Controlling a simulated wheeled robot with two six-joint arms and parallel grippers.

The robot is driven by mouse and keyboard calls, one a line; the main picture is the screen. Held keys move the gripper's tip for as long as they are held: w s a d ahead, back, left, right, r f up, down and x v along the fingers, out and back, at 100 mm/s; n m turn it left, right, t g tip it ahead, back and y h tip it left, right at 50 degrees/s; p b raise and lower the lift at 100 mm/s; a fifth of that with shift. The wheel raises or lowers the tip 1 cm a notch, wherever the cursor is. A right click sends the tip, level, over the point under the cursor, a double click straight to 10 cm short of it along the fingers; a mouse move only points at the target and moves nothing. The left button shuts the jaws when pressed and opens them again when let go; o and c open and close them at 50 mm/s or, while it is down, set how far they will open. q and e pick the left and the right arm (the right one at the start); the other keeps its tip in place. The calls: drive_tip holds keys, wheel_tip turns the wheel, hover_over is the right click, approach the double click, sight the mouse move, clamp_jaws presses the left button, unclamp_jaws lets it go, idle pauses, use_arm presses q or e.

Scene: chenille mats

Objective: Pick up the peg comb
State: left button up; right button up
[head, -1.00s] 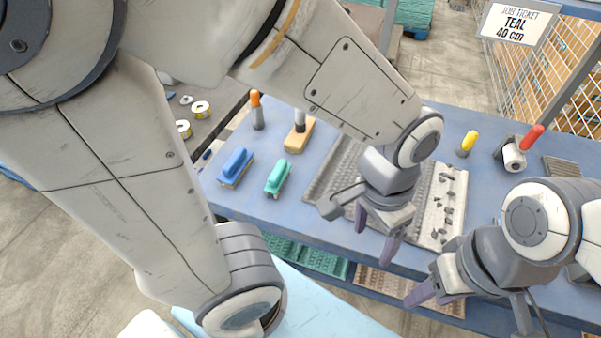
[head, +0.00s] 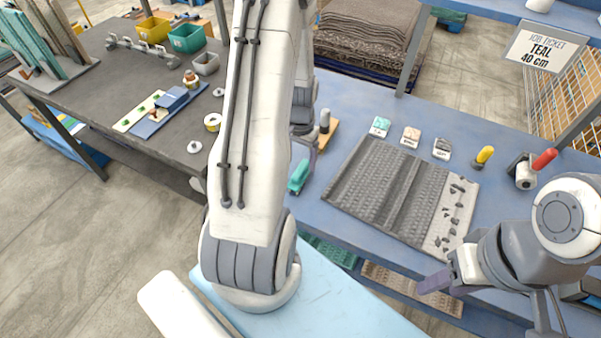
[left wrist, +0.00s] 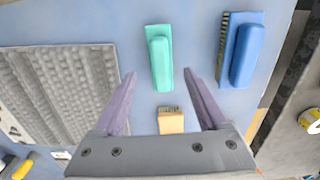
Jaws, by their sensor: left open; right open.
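A teal-handled tool (head: 299,176) lies on the blue bench, left of the ribbed mat; it also shows in the left wrist view (left wrist: 159,58). A blue-handled bristled tool (left wrist: 245,55) lies beside it, and a wooden block with short teeth (left wrist: 171,122) lies lower in that view. I cannot tell for sure which is the peg comb. My left gripper (left wrist: 160,74) is open and empty over the bench, its fingers on either side of the wooden block and the teal tool's near end in view. My right gripper (head: 437,283) is open and empty at the bench's front edge.
The ribbed grey mat (head: 385,190) has dark scraps on its pale strip (head: 450,215). Three small sample cards stand behind it, including a teal one (head: 380,126). A yellow-handled tool (head: 484,156) and red-handled roller (head: 528,170) are at right. A dark side table (head: 130,65) holds bins.

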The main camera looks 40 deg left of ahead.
sight(301, 168)
use_arm(q)
drive_tip(key=shift+f, duration=0.7)
wheel_tip(301, 168, down, 4)
drive_tip(key=shift+f+p, duration=0.2)
drive_tip(key=shift+p, duration=0.75)
drive_tip(key=shift+w+a+f, duration=0.1)
drive_tip(key=shift+f, duration=0.3)
clamp_jaws()
